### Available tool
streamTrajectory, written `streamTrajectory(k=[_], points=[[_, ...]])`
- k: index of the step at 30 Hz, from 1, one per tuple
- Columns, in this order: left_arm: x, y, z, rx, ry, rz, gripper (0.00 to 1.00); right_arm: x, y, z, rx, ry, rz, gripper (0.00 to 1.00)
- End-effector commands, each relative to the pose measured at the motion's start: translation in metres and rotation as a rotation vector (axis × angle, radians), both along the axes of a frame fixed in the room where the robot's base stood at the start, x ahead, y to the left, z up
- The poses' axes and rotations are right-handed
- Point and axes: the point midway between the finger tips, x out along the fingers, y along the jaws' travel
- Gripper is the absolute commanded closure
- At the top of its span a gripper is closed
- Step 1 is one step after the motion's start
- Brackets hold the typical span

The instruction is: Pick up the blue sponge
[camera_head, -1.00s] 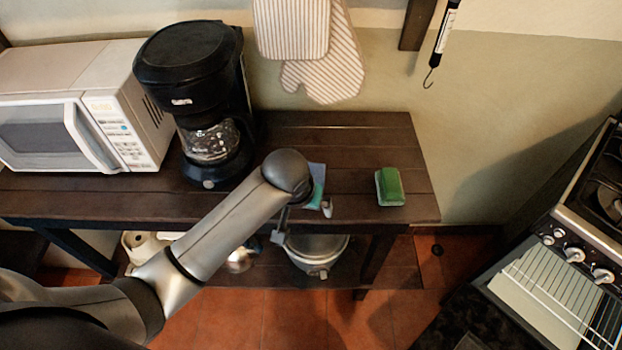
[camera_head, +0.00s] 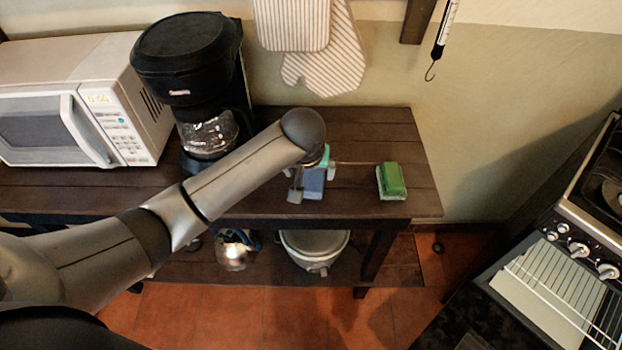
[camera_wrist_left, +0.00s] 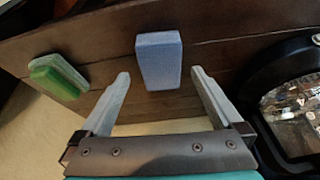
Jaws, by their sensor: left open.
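The blue sponge (camera_head: 313,184) lies on the dark wooden shelf top, partly hidden by my left wrist in the head view. In the left wrist view the blue sponge (camera_wrist_left: 160,60) shows as a whole block, ahead of and between the two fingers. My left gripper (camera_wrist_left: 160,80) is open and empty, its fingers apart on either side of the sponge's near end. In the head view my left gripper (camera_head: 312,175) is over the shelf at the sponge, mostly covered by the wrist. Whether the fingers are at the sponge's height is unclear. My right gripper is not in view.
A green sponge (camera_head: 391,181) lies on the shelf top (camera_head: 380,135) to the right. A black coffee maker (camera_head: 192,85) and a white microwave (camera_head: 75,100) stand at the left. Striped mitts (camera_head: 325,60) hang on the wall. A pot (camera_head: 314,249) sits on the lower shelf.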

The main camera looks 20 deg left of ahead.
Motion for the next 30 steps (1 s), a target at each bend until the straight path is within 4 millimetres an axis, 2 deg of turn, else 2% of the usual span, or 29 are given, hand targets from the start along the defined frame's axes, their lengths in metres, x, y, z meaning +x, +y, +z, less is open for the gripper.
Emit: streamTrajectory(k=[8, 14, 19, 28, 30], points=[[0.008, 0.001, -0.013, 0.000, 0.001, 0.000, 0.00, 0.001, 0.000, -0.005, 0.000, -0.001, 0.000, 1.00], [0.024, 0.005, -0.032, 0.001, 0.000, 0.000, 0.00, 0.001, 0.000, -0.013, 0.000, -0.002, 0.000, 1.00], [0.029, 0.006, -0.048, 0.001, 0.001, -0.001, 0.00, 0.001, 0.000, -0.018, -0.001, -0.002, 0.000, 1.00], [0.031, 0.006, -0.050, 0.000, -0.001, -0.002, 0.00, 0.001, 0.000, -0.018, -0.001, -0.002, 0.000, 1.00], [0.031, 0.006, -0.050, 0.000, -0.001, -0.002, 0.06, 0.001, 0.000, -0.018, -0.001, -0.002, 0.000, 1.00]])
